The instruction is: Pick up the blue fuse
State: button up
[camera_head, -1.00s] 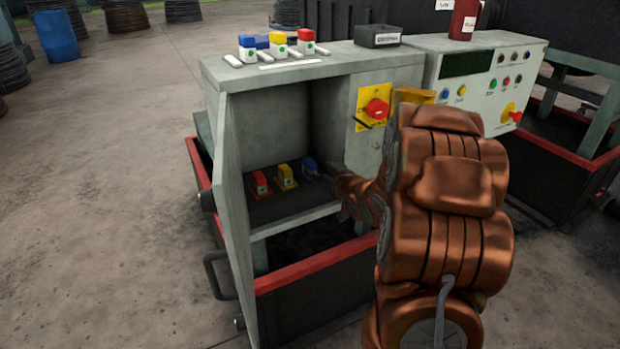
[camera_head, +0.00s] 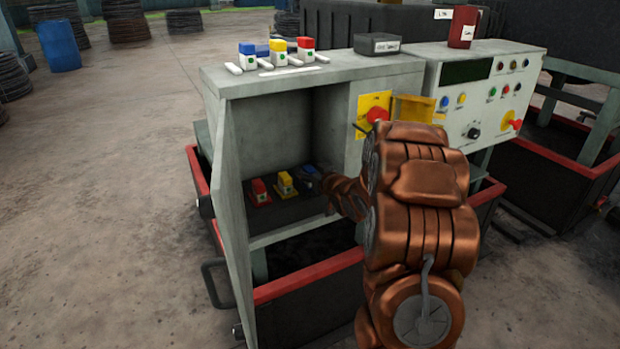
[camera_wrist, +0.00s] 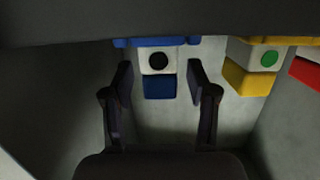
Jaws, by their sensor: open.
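The blue fuse (camera_wrist: 159,86) shows in the wrist view with a white band and a black dot. My gripper (camera_wrist: 160,82) is open, with one finger on each side of the fuse and a gap on both sides. In the head view the blue fuse (camera_head: 309,170) sits at the right end of a row inside the cabinet, partly hidden by my gripper (camera_head: 320,182). A yellow fuse (camera_head: 286,183) and a red fuse (camera_head: 259,190) stand to its left. Another blue fuse (camera_head: 247,52) stands on the cabinet top.
The grey cabinet (camera_head: 230,205) has side walls close to the lower row. The yellow fuse (camera_wrist: 250,75) is beside the blue one in the wrist view. A yellow (camera_head: 278,50) and a red (camera_head: 305,50) fuse stand on top. A red switch (camera_head: 377,115) is on the front.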

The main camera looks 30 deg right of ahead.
aim_at(309, 168)
jog(key=shift+c, duration=0.3)
grip_shut()
dwell(0.3)
jog(key=shift+r, duration=0.1)
notch_tip(309, 168, up, 3)
jog(key=shift+r+p, duration=0.2)
jog(key=shift+p, duration=0.15)
jog(key=s+a+b, duration=0.3)
jog(key=s+b, duration=0.1)
jog(key=s, duration=0.3)
jog(key=s+a+r+b, duration=0.1)
jog(key=s+a+b, duration=0.2)
jog(key=s+b, duration=0.2)
jog(key=v, duration=0.2)
jog(key=shift+s+a, duration=0.2)
jog(key=shift+s, duration=0.05)
